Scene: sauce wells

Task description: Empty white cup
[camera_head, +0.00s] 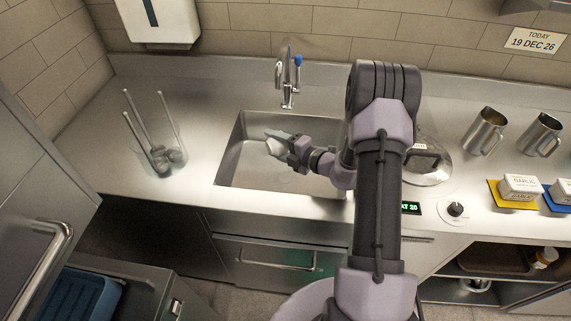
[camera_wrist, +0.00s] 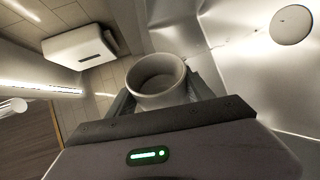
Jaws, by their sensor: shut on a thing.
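My gripper (camera_head: 285,147) is over the sink basin (camera_head: 250,178), shut on a small white cup (camera_head: 274,146). In the wrist view the white cup (camera_wrist: 157,84) sits between the two fingers (camera_wrist: 160,97), with its round mouth and pale inner wall showing. The wrist view is strongly rolled against the room, and the cup appears tipped over. I cannot tell whether anything is left in it. The sink drain (camera_wrist: 291,25) shows at the upper right of the wrist view.
A tap (camera_head: 288,80) stands behind the sink. A clear container with utensils (camera_head: 160,140) is on the left counter. Steel jugs (camera_head: 486,130) and labelled tubs, one on a yellow base (camera_head: 518,187), stand at the right. A wall dispenser (camera_head: 158,20) hangs at upper left.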

